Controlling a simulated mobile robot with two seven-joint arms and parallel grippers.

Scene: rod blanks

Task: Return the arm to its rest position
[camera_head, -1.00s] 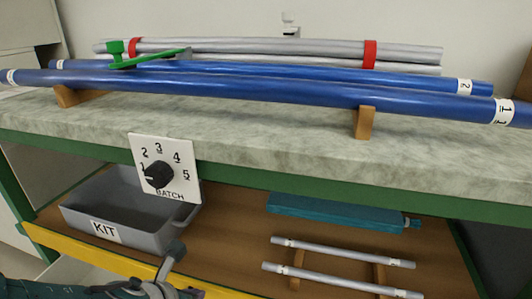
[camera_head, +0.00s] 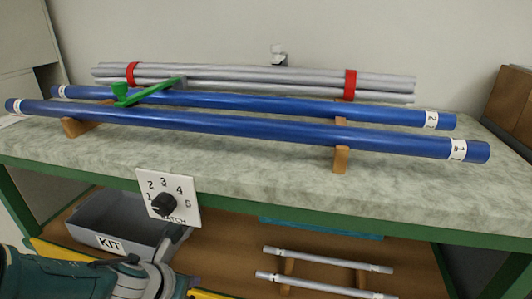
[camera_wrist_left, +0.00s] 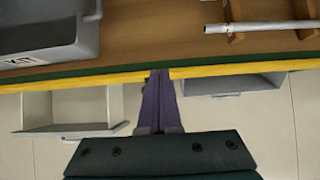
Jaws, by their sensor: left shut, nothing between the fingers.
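My left arm (camera_head: 95,277) comes in at the lower left of the head view, in front of the bench's lower shelf. Its teal link and grey wrist show, with the fingers mostly out of sight there. In the left wrist view my left gripper (camera_wrist_left: 160,78) points toward the shelf's yellow front edge (camera_wrist_left: 230,72). Its two purple fingers are together with nothing between them. It appears clear of the bin and rods. My right gripper is in neither view.
Below are the KIT bin (camera_head: 110,243), thin grey rods (camera_head: 325,258) and the BATCH dial (camera_head: 163,205).

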